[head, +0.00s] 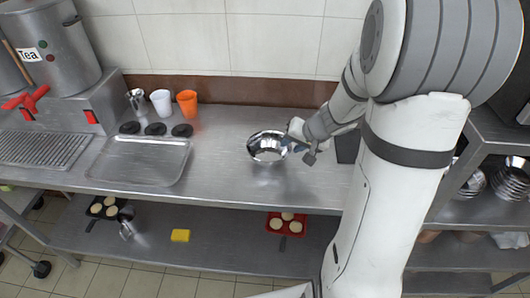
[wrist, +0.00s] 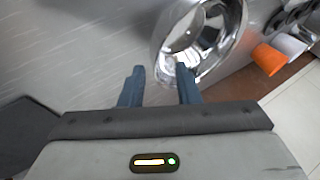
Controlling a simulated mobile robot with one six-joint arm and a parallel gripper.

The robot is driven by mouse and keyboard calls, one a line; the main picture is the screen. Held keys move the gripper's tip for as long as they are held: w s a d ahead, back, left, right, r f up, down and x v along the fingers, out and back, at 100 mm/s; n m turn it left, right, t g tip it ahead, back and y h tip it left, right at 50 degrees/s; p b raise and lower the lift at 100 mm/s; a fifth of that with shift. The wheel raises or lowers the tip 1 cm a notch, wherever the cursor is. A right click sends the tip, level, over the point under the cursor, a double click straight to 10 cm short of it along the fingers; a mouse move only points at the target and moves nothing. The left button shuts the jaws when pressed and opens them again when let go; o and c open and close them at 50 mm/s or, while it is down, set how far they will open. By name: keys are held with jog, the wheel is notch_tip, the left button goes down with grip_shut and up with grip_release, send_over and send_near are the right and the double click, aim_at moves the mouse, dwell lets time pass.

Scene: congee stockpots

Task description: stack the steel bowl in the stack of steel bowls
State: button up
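A shiny steel bowl (head: 266,147) is on the steel counter, left of my arm. In the wrist view the bowl (wrist: 232,22) lies just beyond my fingers, its inside partly showing. My gripper (head: 291,144) is at the bowl's right side. In the wrist view my gripper (wrist: 159,74) has its two blue fingers apart; the right fingertip overlaps the near rim, the left one is outside it. I cannot tell whether they touch. Stacked steel bowls (head: 510,180) stand on the right-hand shelf unit, with more bowls (head: 471,184) beside them, partly hidden by my arm.
A clear tray (head: 140,160) lies on the counter at left, near black discs (head: 155,129), a white cup (head: 161,102), an orange cup (head: 187,103) and a tea urn (head: 55,45). A red mold (head: 287,224) and a yellow sponge (head: 180,235) lie on the lower shelf.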

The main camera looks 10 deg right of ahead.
aim_at(283, 152)
jog(key=x, duration=0.3)
jog(key=shift+f, duration=0.25)
jog(key=shift+c, duration=0.6)
grip_shut()
